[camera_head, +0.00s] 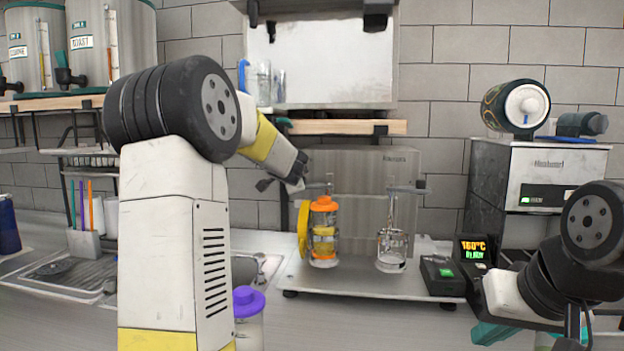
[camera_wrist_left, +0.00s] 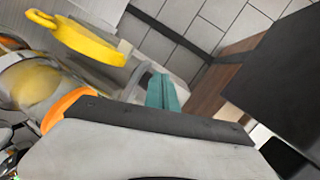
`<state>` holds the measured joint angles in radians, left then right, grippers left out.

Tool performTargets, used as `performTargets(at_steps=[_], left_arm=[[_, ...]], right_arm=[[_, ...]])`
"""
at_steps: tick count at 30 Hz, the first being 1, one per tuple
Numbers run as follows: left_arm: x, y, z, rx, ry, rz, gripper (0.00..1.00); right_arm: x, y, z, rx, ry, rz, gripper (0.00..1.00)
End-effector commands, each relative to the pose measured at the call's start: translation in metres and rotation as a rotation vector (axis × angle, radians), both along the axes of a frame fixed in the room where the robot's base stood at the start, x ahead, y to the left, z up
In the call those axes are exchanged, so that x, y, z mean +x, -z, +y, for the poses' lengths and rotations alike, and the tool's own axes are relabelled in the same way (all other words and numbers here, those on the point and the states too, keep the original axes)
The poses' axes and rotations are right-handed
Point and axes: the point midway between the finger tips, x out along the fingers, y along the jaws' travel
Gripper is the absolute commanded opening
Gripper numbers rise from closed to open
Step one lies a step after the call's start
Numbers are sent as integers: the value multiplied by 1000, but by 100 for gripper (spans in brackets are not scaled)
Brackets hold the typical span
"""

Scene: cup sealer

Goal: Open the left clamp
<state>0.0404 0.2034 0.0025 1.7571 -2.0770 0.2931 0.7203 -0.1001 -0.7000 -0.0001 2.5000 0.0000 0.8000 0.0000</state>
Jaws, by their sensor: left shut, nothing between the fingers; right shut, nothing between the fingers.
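The left clamp is the left station of the sealer, around a clear cup with an orange ring (camera_head: 323,204) and a yellow round part (camera_head: 304,230) at its side. In the left wrist view, a yellow looped part (camera_wrist_left: 85,40) and an orange ring (camera_wrist_left: 68,108) lie left of my left gripper (camera_wrist_left: 165,92), which is shut and empty. In the head view, that gripper is mostly hidden behind my left wrist, above the left clamp; contact cannot be told. My right gripper (camera_head: 492,332) is shut and empty at lower right.
A control box (camera_head: 443,275) and lit display (camera_head: 473,249) stand to the right. A wooden shelf (camera_head: 345,127) hangs above. A purple-lidded cup (camera_head: 248,305) stands in front.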

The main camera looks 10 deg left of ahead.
Motion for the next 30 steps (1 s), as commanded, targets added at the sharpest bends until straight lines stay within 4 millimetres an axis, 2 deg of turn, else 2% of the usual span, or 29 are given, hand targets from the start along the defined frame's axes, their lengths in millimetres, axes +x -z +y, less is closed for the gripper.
performTargets(at_steps=[10, 30], left_arm=[[10, 1, 7, -1, -1, 1, 0], [9, -3, 6, 0, 1, 0, 0]], right_arm=[[0, 0, 0, 0, 0, 0, 0], [0, 0, 0, 0, 0, 0, 0]])
